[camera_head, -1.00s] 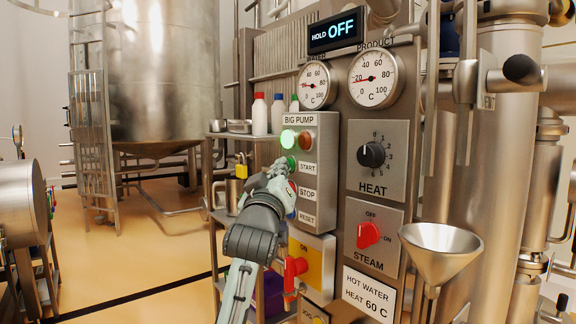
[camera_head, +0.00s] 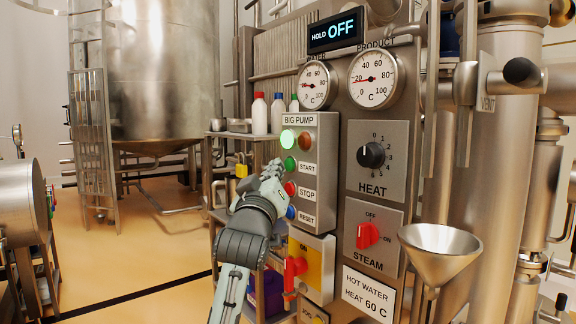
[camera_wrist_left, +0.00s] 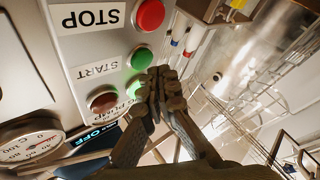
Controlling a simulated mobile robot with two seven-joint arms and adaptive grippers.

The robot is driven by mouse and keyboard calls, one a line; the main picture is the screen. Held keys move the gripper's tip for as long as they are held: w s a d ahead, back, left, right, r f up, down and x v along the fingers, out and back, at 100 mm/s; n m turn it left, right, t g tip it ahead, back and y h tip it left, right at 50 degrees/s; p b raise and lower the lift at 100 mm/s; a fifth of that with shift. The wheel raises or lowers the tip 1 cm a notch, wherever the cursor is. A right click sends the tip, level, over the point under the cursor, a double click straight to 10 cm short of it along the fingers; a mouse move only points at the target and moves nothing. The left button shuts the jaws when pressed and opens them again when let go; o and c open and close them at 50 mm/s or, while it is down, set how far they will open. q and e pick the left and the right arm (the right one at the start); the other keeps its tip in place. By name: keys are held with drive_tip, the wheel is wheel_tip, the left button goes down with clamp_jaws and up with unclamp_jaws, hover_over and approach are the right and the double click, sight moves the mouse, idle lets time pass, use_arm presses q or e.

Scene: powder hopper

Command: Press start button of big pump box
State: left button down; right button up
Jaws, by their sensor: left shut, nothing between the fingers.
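The grey big pump box (camera_head: 322,160) faces me, with a lit green lamp (camera_head: 288,139) and a brown-red lamp (camera_head: 305,141) at its top. Below are the green START button (camera_head: 290,166), the red STOP button (camera_head: 290,188) and the blue RESET button (camera_head: 291,212). My left gripper (camera_head: 274,168) is shut and empty, its tips just left of the START button and apart from it in the head view. In the left wrist view the shut fingertips (camera_wrist_left: 160,76) are beside the START button (camera_wrist_left: 141,58). My right gripper is not in view.
A yellow panel with a red handle (camera_head: 295,267) sits below the box. The HEAT dial (camera_head: 371,155), red STEAM switch (camera_head: 367,235) and steel funnel (camera_head: 440,252) are to the right. Bottles (camera_head: 260,114) stand on a shelf behind the box.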

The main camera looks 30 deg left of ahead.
use_arm(q)
drive_tip(key=s, duration=0.1)
drive_tip(key=s+a, duration=0.1)
drive_tip(key=s, duration=0.1)
drive_tip(key=s+a+p, duration=0.1)
drive_tip(key=shift+s, duration=0.3)
idle(0.9)
